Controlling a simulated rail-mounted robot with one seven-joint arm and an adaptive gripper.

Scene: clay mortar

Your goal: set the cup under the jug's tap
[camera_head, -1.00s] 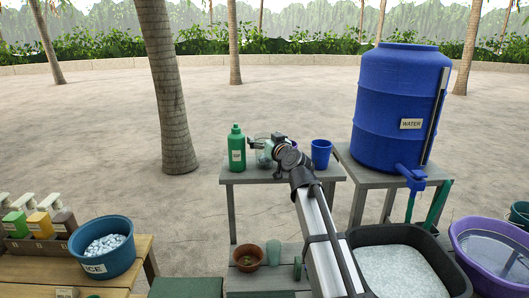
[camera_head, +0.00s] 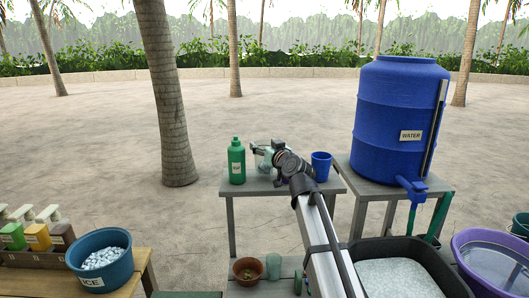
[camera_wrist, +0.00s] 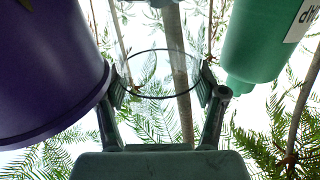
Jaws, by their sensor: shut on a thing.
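The blue jug (camera_head: 399,118), labelled WATER, stands on a stand at the right, with its blue tap (camera_head: 412,186) low on the front. My gripper (camera_head: 262,156) is over the small table, left of the jug. In the wrist view, my gripper (camera_wrist: 160,88) is shut on a clear glass cup (camera_wrist: 160,73), with one finger on each side of it. The cup is hard to make out in the head view, partly hidden by my gripper. Whether it touches the table cannot be told.
A green bottle (camera_head: 236,161) stands left of my gripper and a blue cup (camera_head: 321,166) right of it. A black tub (camera_head: 385,245) and purple basin (camera_head: 492,258) are in front of the jug.

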